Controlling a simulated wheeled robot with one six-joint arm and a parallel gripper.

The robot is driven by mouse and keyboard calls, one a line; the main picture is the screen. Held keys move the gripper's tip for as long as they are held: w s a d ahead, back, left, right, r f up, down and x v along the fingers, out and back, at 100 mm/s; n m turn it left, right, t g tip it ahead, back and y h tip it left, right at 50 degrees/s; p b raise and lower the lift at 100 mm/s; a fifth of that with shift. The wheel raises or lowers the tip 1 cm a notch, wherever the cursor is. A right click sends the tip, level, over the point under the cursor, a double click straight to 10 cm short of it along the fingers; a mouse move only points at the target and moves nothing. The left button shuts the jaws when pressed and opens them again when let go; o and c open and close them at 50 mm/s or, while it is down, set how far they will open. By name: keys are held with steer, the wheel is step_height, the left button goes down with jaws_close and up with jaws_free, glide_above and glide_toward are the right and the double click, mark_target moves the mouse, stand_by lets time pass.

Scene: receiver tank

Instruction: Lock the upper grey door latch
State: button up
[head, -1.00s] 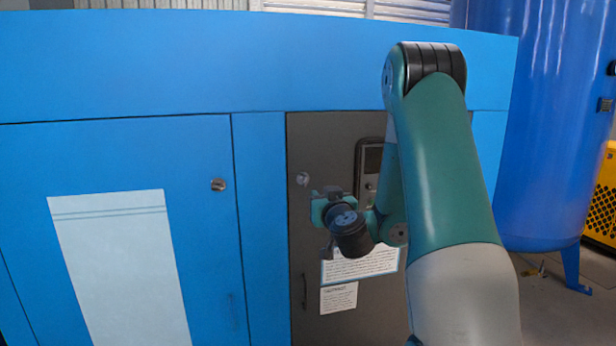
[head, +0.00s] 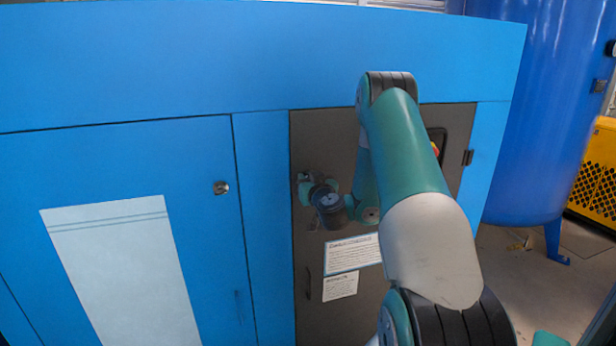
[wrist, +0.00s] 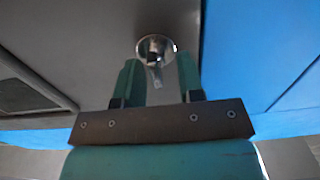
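The grey door (head: 340,130) is closed in the blue cabinet. Its upper latch is a round silver disc (wrist: 146,46) with a small raised piece at its centre, seen in the wrist view. In the head view my gripper covers the latch. My gripper (wrist: 158,64) is open, with one green finger on each side of the latch's lower part. The latch lies at or just beyond the fingertips; I cannot tell whether they touch it. In the head view my gripper (head: 307,182) is at the door's upper left.
A similar silver latch (head: 221,187) sits on the blue door at left. The control panel, partly behind my arm, has a dark frame (head: 443,140). Labels (head: 352,253) are lower on the grey door. A blue tank (head: 535,130) stands at right.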

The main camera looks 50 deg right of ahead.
steer(key=shift+d, duration=0.1)
steer(key=shift+s, duration=0.1)
steer(key=shift+c, duration=0.4)
steer(key=shift+d, duration=0.1)
jaws_close()
